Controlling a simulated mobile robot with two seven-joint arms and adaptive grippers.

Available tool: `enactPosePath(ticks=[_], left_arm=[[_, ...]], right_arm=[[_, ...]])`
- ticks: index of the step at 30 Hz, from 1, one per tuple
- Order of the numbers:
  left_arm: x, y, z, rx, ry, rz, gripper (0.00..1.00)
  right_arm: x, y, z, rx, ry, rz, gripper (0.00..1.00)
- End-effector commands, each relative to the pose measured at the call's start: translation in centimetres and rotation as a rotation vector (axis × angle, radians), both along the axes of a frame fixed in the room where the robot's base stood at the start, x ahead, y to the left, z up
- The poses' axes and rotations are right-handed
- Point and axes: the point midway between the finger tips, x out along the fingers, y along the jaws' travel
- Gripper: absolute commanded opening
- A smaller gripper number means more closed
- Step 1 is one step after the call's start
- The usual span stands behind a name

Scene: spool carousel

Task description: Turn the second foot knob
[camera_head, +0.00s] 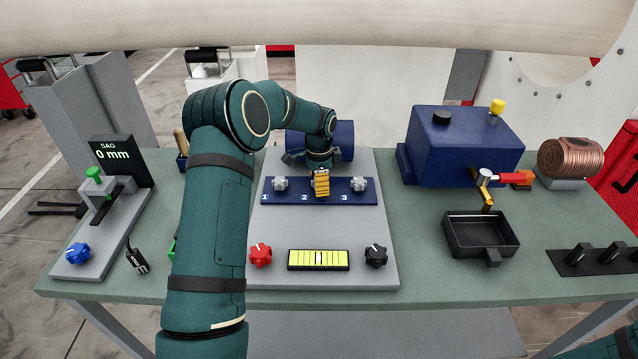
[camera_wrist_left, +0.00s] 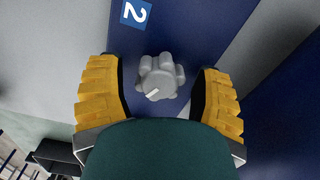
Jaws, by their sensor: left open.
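The second foot knob (camera_wrist_left: 158,77) is a grey lobed knob with a white pointer line, on a blue strip beside a "2" label (camera_wrist_left: 136,12). My left gripper (camera_wrist_left: 160,103) is open, with one yellow finger on each side of the knob and visible gaps between. In the head view the left gripper (camera_head: 321,184) covers this knob, in the middle of the blue strip (camera_head: 330,198). Grey knobs one (camera_head: 280,183) and three (camera_head: 359,184) show on either side. My right gripper is out of view.
In front of the strip are a red knob (camera_head: 260,255), a yellow-green level vial (camera_head: 318,260) and a black knob (camera_head: 376,256). A blue box (camera_head: 462,150) and a black tray (camera_head: 480,238) stand right. A gauge reading "0 mm" (camera_head: 113,153) stands left.

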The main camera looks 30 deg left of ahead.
Motion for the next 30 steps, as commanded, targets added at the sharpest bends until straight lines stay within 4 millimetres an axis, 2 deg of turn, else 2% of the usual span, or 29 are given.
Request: enactPosePath(ticks=[9, 10, 11, 15, 23, 30], left_arm=[[-0.03, 0.02, -0.25, 0.0, 0.001, 0.0, 0.66], [-0.03, 0.02, -0.25, 0.0, 0.001, 0.0, 0.6], [-0.03, 0.02, -0.25, 0.0, 0.001, 0.0, 0.5], [-0.03, 0.02, -0.24, 0.0, 0.001, 0.0, 0.01], [-0.04, 0.02, -0.24, 0.0, 0.001, 0.01, 0.0], [-0.07, 0.05, -0.24, 0.001, 0.002, 0.095, 0.0]], right_arm=[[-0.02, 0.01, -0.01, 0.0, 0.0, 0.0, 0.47], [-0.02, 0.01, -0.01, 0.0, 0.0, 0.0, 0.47], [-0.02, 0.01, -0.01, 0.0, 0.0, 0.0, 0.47], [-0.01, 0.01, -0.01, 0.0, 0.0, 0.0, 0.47], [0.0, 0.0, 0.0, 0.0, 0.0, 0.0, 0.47], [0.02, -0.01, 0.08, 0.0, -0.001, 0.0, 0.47]])
